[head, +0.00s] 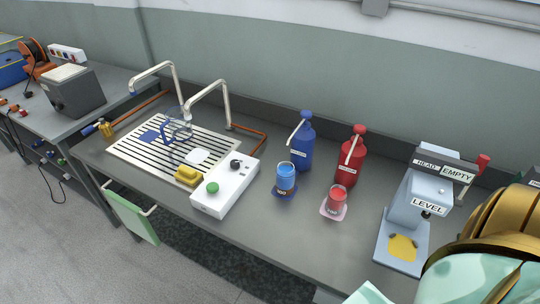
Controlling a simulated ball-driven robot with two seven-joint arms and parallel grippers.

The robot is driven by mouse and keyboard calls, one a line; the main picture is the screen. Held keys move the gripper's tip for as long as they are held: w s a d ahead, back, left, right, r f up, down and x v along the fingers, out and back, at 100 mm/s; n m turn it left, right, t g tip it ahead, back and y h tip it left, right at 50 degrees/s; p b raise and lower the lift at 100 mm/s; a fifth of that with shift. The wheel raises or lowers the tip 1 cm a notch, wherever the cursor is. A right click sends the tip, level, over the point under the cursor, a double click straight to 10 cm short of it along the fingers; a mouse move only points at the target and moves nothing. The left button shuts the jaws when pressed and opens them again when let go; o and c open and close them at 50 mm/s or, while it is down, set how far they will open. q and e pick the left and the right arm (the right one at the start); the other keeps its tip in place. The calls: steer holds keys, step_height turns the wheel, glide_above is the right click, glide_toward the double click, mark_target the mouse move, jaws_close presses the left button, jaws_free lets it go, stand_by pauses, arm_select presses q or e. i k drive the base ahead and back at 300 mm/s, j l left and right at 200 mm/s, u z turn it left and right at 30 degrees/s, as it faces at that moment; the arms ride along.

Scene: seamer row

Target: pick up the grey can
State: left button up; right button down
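I see no grey can that I can make out in the head view. A blue can-shaped container (286,178) stands upright on a dark blue mat near the middle of the bench. A red can-shaped container (336,201) stands upright on a pink mat to its right. A light grey machine (416,200) with labels reading HEAD, EMPTY and LEVEL stands farther right, with a yellow patch on its base. Neither of my grippers shows. The lower right corner is covered by a large gold and pale green form in the foreground.
A blue pump bottle (302,147) and a red pump bottle (347,166) stand behind the containers. A white control box (225,188), yellow sponge (187,176) and slatted drain (150,150) with taps lie left. The bench front between control box and grey machine is mostly clear.

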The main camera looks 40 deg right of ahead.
mark_target(336, 195)
steer(key=z, duration=1.75)
